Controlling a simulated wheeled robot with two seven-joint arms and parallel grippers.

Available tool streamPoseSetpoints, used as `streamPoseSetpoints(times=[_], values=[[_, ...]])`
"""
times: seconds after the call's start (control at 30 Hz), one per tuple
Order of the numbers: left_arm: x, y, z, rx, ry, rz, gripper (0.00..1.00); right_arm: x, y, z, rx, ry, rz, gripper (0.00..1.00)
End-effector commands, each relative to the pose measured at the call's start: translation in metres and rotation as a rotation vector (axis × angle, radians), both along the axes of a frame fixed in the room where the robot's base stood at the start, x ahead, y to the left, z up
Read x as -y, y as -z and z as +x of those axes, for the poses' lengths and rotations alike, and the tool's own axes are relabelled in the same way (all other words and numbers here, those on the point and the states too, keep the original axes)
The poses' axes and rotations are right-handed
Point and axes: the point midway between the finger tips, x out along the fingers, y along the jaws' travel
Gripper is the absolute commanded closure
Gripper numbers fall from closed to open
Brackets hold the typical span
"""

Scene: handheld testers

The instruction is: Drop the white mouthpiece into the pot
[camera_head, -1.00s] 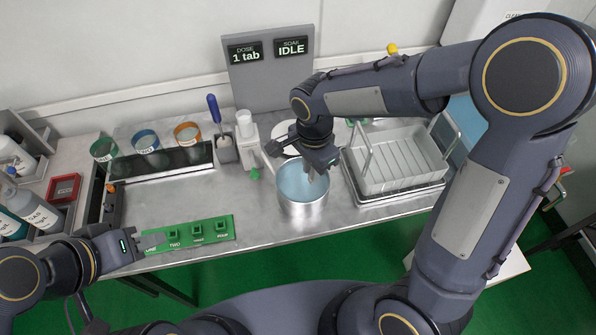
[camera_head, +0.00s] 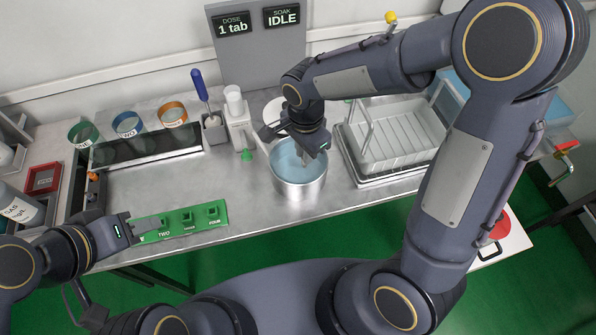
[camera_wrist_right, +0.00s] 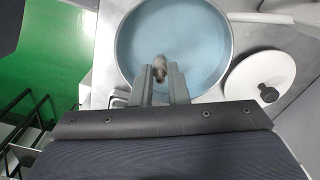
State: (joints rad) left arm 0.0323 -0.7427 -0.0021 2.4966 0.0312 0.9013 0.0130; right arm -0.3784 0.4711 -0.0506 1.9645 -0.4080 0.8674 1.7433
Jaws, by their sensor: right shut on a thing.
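The pot (camera_head: 300,187) is a metal pan with blue liquid inside, standing near the front edge of the bench. In the right wrist view the pot (camera_wrist_right: 119,50) shows from above. My right gripper (camera_head: 307,157) is over the pot's opening, pointing down.
A white wire rack (camera_head: 395,150) stands right of the pot. A white lid with a knob (camera_wrist_right: 262,78) lies beside the pot. The green numbered rack (camera_head: 185,220) lies at the front edge.

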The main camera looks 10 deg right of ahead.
Motion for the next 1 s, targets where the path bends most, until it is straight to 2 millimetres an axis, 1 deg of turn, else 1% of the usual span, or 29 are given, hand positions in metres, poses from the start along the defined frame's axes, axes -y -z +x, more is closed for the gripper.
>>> streamPoseSetpoints(times=[0.13, 0.17, 0.3, 0.33, 0.57, 0.67, 0.77, 1.0], values=[[0.0, -0.001, 0.0, 0.0, 0.0, 0.0, 0.64, 0.0, -0.001, 0.0, 0.0, 0.0, 0.0, 1.0], [0.0, -0.001, 0.0, 0.0, 0.0, 0.0, 0.64, 0.0, -0.001, 0.0, 0.0, 0.0, 0.0, 0.82], [0.0, -0.001, 0.0, 0.0, 0.0, 0.0, 0.64, 0.0, -0.001, 0.0, 0.0, 0.0, 0.0, 0.64], [0.0, -0.001, 0.0, 0.0, 0.0, 0.0, 0.64, 0.0, -0.001, 0.0, 0.0, 0.0, 0.0, 0.6], [0.0, -0.001, 0.0, 0.0, 0.0, 0.0, 0.64, 0.0, -0.001, 0.0, 0.001, 0.0, 0.0, 0.6], [0.0, -0.001, 0.0, 0.0, 0.0, 0.0, 0.64, 0.0, -0.006, 0.001, 0.003, 0.001, 0.001, 0.6], [0.0, -0.001, 0.0, 0.0, 0.0, 0.0, 0.64, -0.001, -0.018, 0.001, 0.005, 0.001, 0.003, 0.6], [0.0, -0.003, 0.0, 0.0, 0.0, 0.0, 0.64, -0.001, -0.059, 0.001, 0.005, 0.0, 0.004, 0.6]])
